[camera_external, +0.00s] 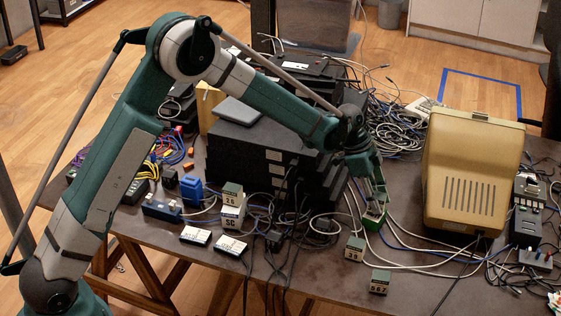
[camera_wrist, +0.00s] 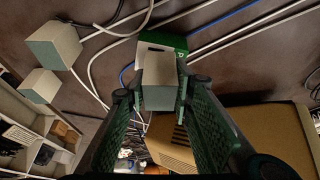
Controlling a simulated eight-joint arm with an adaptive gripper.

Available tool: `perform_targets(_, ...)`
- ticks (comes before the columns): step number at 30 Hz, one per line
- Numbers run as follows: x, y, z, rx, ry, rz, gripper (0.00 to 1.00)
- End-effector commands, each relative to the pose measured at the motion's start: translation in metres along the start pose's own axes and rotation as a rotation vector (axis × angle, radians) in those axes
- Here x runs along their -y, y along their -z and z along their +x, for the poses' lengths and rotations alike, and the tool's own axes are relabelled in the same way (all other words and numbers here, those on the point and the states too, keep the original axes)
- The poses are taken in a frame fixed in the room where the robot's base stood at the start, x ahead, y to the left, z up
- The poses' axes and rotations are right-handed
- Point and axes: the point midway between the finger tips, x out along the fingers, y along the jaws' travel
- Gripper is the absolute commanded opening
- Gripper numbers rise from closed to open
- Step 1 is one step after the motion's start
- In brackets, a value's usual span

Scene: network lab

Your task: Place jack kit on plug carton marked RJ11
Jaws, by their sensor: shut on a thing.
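My gripper (camera_external: 374,200) points down near the middle right of the table, beside the tan monitor. In the wrist view its fingers (camera_wrist: 160,96) are shut on a small pale grey box (camera_wrist: 159,82), which I take for the jack kit. A green carton (camera_wrist: 174,41) shows just beyond the held box, partly covered by it. A white letter like R shows on the carton; the rest of its marking is hidden. In the external view the green carton (camera_external: 372,221) is right below my fingertips. I cannot tell whether the held box touches it.
A stacked pair (camera_external: 232,205) stands further left. A tan monitor (camera_external: 468,170) is close on the right, and black equipment (camera_external: 255,155) is stacked on the left. Loose cables run around the carton.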

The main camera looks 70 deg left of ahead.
Motion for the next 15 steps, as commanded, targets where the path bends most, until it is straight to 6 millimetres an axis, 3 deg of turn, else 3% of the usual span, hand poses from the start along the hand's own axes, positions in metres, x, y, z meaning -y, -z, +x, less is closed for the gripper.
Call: perform_targets(15, -0.0001, -0.0039, 0.0094, 0.000, 0.000, 0.000, 0.11)
